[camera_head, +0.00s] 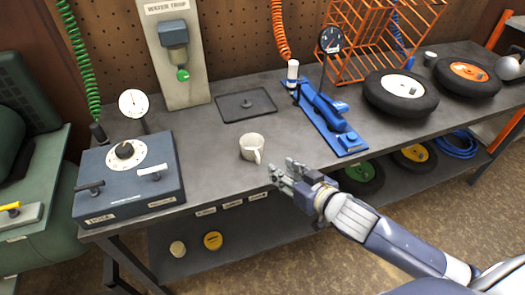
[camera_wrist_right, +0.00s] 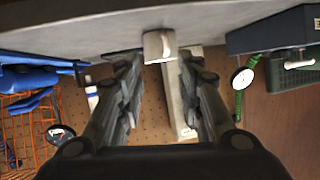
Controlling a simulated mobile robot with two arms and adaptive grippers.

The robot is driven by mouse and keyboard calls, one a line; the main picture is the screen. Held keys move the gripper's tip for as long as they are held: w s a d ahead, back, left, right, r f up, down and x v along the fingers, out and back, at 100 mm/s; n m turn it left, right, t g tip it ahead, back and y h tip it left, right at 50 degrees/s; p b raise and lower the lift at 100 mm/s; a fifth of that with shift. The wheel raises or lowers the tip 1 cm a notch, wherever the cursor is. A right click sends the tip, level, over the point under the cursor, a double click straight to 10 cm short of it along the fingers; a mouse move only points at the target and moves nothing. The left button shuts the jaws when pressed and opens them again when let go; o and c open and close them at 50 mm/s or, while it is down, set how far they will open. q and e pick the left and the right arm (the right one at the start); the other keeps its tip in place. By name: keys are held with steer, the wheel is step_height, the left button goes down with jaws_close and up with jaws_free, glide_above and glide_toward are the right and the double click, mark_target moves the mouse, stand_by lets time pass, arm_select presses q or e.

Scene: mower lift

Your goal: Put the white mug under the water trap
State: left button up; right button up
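The white mug (camera_head: 252,147) stands upright on the grey workbench, with its handle toward the front right. The water trap (camera_head: 174,42) is a grey unit with a green knob on a pale panel labelled "WATER TRAP", behind and left of the mug. My right gripper (camera_head: 278,172) is just in front and right of the mug, apart from it. In the right wrist view the fingers of my right gripper (camera_wrist_right: 157,85) are spread and empty, with the mug (camera_wrist_right: 159,45) beyond and between them. My left gripper is not in view.
A dark flat tray (camera_head: 228,108) lies on the bench behind the mug, right of the panel. A blue-grey gauge box (camera_head: 100,194) stands at left, a blue tool (camera_head: 325,110) at right, and wheels (camera_head: 400,93) further right. Bench around the mug is clear.

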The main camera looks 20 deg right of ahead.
glide_toward(254, 151)
steer(key=shift+w+d+f, duration=0.15)
steer(key=shift+d+f, duration=0.05)
steer(key=shift+f, duration=0.3)
steer(key=shift+w+d+f, duration=0.1)
steer(key=shift+d+f, duration=0.1)
steer(key=shift+f, duration=0.35)
steer(key=x, duration=0.2)
steer(key=p+x, duration=0.1)
steer(key=x, duration=0.1)
steer(key=shift+a, duration=0.35)
steer(key=shift+w+a+f, duration=0.15)
steer(key=shift+w+f, duration=0.15)
steer(key=shift+w, duration=0.25)
jaws_close()
